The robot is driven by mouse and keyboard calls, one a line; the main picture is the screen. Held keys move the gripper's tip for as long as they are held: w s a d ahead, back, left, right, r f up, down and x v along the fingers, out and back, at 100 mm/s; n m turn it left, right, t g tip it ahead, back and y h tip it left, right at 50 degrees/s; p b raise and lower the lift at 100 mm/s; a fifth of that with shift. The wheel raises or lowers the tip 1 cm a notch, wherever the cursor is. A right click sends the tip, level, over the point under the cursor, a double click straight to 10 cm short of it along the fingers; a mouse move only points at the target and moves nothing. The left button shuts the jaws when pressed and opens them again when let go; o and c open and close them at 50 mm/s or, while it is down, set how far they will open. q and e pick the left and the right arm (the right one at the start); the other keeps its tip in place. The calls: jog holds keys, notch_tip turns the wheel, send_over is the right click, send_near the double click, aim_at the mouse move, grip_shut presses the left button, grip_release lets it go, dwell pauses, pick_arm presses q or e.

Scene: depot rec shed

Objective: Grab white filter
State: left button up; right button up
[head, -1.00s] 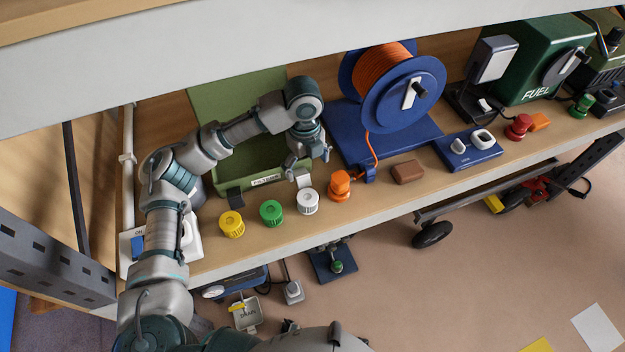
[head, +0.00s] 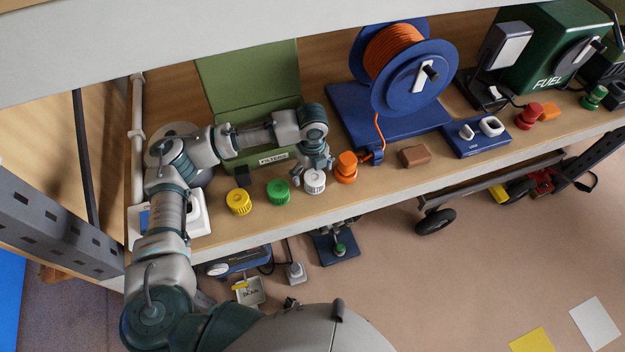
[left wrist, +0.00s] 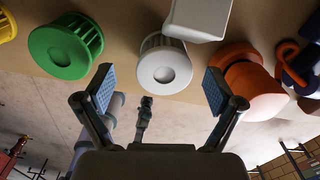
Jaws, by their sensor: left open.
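My right gripper is not seen.
A yellow filter (head: 238,201) stands at the left of the row. Behind is the green FILTERS box (head: 262,160) with its lid up. A blue cable reel (head: 410,75), a brown block (head: 414,157) and a blue switch plate (head: 476,141) are to the right. The shelf's front edge is close.

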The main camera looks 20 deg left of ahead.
pick_arm(q)
notch_tip(320, 180, down, 2)
jog(key=shift+d+f, duration=0.15)
jog(key=shift+f, duration=0.1)
jog(key=shift+w+d+f, duration=0.1)
jog(key=shift+d+f, duration=0.05)
jog(key=shift+d, duration=0.15)
jog(key=c, duration=0.7)
jog(key=shift+a, duration=0.25)
jog(key=c, duration=0.6)
jog(key=shift+o, duration=0.2)
